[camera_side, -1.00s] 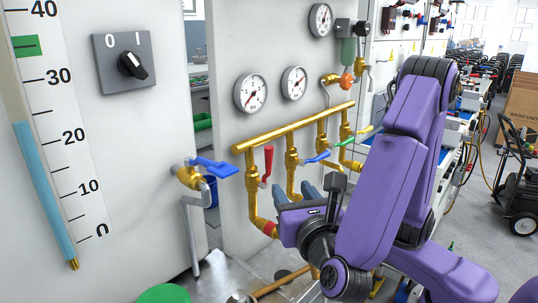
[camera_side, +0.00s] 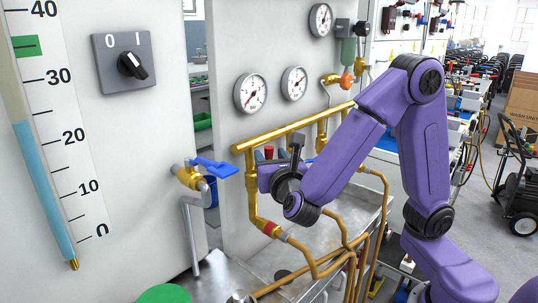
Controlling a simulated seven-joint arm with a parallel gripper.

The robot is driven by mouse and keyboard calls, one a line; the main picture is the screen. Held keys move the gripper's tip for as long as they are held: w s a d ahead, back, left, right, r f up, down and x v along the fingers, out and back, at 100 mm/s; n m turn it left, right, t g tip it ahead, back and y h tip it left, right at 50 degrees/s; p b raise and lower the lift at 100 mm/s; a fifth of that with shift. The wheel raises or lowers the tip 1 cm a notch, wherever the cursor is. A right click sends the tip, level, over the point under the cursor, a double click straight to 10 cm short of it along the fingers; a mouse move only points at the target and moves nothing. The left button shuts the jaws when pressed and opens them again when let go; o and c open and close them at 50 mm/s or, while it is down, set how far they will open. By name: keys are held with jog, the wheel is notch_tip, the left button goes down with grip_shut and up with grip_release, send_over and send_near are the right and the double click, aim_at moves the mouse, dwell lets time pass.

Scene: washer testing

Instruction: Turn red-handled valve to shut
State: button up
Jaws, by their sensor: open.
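The red-handled valve sits on the leftmost drop pipe of the brass manifold (camera_side: 300,128). Only the top of its upright red handle (camera_side: 268,152) shows. My gripper (camera_side: 270,156) is at this handle, with its open fingers on either side of the visible red tip. The gripper body hides the lower handle and the valve body, so I cannot tell whether the fingers touch it.
A blue-handled valve (camera_side: 214,167) sticks out from the left panel, close to my gripper. Two gauges (camera_side: 250,93) (camera_side: 294,83) are above the manifold. Bent copper pipes (camera_side: 325,265) run below over a metal tray. A rotary switch (camera_side: 132,65) is at upper left.

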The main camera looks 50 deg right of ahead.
jog(key=shift+x, duration=1.05)
grip_shut()
jog(key=shift+d, duration=0.1)
jog(key=d+f+m+g+y, duration=0.3)
jog(key=d+f+m+y, duration=0.5)
jog(key=m+y, duration=0.2)
jog(key=shift+d+f+m+g, duration=0.25)
jog(key=shift+f+m+g, duration=0.15)
jog(key=shift+m, duration=0.2)
dwell(0.5)
